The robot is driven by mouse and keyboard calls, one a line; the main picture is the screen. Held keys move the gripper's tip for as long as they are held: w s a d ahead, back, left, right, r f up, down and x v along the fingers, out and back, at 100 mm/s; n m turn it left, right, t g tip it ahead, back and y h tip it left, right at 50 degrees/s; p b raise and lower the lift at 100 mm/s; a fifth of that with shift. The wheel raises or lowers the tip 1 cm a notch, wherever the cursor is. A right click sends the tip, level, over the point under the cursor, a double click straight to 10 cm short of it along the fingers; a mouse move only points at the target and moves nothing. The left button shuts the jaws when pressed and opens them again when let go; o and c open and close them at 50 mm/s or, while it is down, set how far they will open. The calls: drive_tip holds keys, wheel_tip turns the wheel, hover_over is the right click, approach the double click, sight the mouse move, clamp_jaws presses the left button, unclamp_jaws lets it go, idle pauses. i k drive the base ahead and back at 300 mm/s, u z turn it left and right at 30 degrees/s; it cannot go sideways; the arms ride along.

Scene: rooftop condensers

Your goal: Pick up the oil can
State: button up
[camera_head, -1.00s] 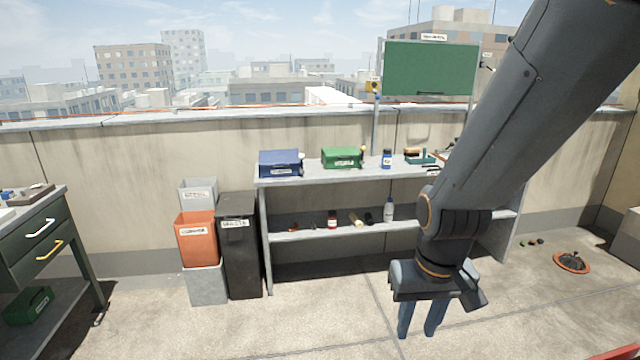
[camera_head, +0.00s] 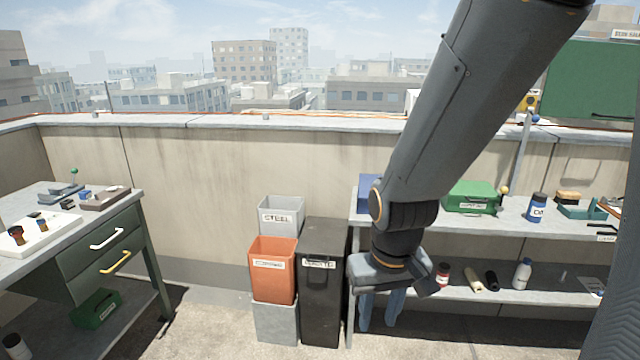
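I cannot tell for sure which thing is the oil can. A blue can (camera_head: 537,208) with a dark cap and a white label stands upright on top of the shelf bench at the right; its label is too small to read surely. A white bottle (camera_head: 522,274) and a small red can (camera_head: 443,273) stand on the lower shelf. My arm hides part of the bench.
The bench (camera_head: 505,231) also bears a green box (camera_head: 470,197) and a blue box (camera_head: 367,193). Grey, orange (camera_head: 273,280) and black bins (camera_head: 322,295) stand left of it. A workbench with drawers (camera_head: 103,245) is at the left. Open floor (camera_head: 205,325) lies between.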

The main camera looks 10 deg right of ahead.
sight(537, 205)
drive_tip(key=z, duration=0.45)
drive_tip(key=i, duration=1.7)
drive_tip(key=z, duration=1.1)
drive_tip(key=i, duration=0.9)
drive_tip(key=z, duration=0.1)
